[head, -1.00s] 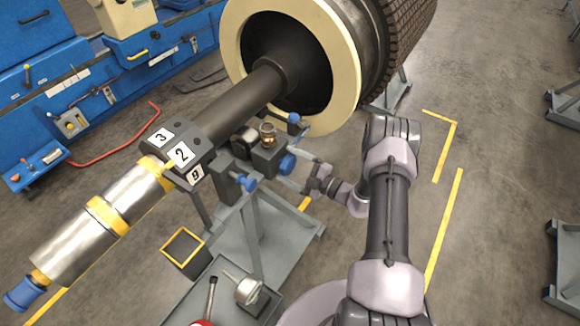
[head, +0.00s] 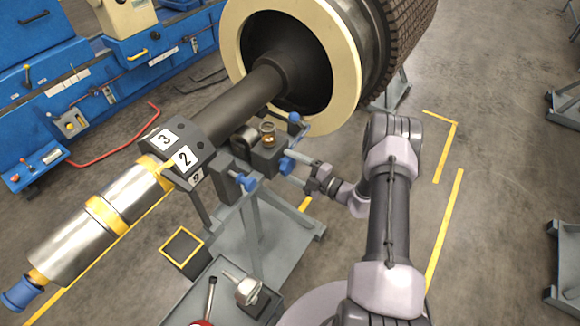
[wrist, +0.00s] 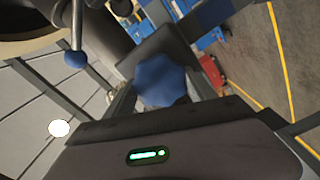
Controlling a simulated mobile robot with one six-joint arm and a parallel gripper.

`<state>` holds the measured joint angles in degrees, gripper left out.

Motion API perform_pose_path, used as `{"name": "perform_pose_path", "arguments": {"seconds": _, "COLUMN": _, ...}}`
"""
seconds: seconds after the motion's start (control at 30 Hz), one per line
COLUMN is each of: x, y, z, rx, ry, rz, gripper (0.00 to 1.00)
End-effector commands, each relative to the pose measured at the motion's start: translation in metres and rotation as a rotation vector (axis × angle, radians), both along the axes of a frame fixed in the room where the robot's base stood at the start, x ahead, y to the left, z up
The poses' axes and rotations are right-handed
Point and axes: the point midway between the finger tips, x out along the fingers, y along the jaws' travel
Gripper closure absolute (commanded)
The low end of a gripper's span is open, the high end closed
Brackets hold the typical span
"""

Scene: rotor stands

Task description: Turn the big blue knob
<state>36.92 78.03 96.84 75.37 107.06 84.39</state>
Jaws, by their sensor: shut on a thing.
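The big blue knob (head: 286,166) is on the right side of the dark clamp block under the shaft. In the wrist view the lobed blue knob (wrist: 160,81) sits between the two fingers. My gripper (head: 293,171) reaches it from the right and is shut on it; the gripper also shows in the wrist view (wrist: 161,90). The fingers hide part of the knob's sides. A second blue knob (head: 246,183) is on the block to the left. A small blue ball handle (head: 294,118) is above; it also shows in the wrist view (wrist: 75,59).
The shaft carries a numbered block (head: 178,158) and a silver cylinder (head: 85,237). A brass fitting (head: 268,133) stands on the clamp block. The large cream-rimmed rotor (head: 347,75) is behind. A grey stand (head: 283,240) is below.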

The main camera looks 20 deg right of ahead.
Motion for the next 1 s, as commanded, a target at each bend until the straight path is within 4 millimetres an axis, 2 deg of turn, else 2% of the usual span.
{"name": "perform_pose_path", "arguments": {"seconds": 1.0, "x": 0.0002, "y": -0.0006, "z": -0.0039, "rx": -0.794, "ry": -0.527, "rz": 0.0, "gripper": 0.76}}
